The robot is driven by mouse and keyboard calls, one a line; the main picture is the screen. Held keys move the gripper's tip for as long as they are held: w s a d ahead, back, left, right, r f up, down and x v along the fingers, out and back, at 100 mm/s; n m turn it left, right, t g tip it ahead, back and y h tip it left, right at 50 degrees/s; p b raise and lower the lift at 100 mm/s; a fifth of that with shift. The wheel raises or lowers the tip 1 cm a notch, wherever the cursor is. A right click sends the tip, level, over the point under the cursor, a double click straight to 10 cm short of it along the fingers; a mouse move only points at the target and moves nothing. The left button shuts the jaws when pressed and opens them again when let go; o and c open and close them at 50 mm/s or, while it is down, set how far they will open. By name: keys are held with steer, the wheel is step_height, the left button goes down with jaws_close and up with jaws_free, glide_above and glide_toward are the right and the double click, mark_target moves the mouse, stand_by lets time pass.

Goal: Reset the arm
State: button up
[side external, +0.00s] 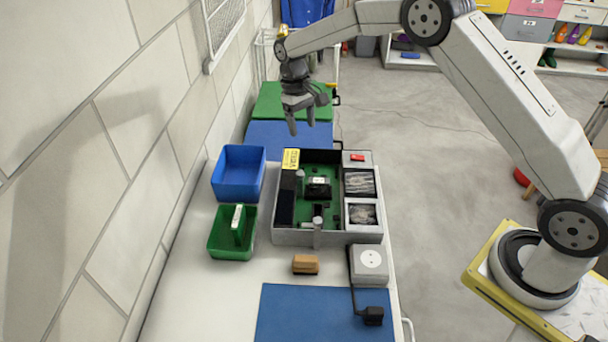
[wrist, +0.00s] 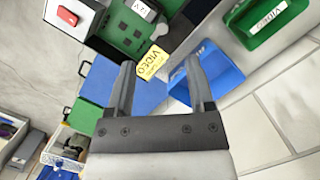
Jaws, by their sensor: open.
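The grey box (side external: 313,237) with a green floor stands on the table, nearer the camera than my gripper, and holds a black block and dark parts. A yellow label sits on its corner.
An orange-brown block (side external: 305,265), a white socket box (side external: 369,261) and a blue mat (side external: 323,315) lie in front.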

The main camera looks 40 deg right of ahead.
steer(key=s+r+t, duration=0.2)
steer(key=s+t, duration=0.2)
steer(key=s, duration=2.2)
steer(key=shift+s+a+t, duration=0.2)
steer(key=shift+s+t, duration=0.05)
steer(key=shift+t, duration=0.15)
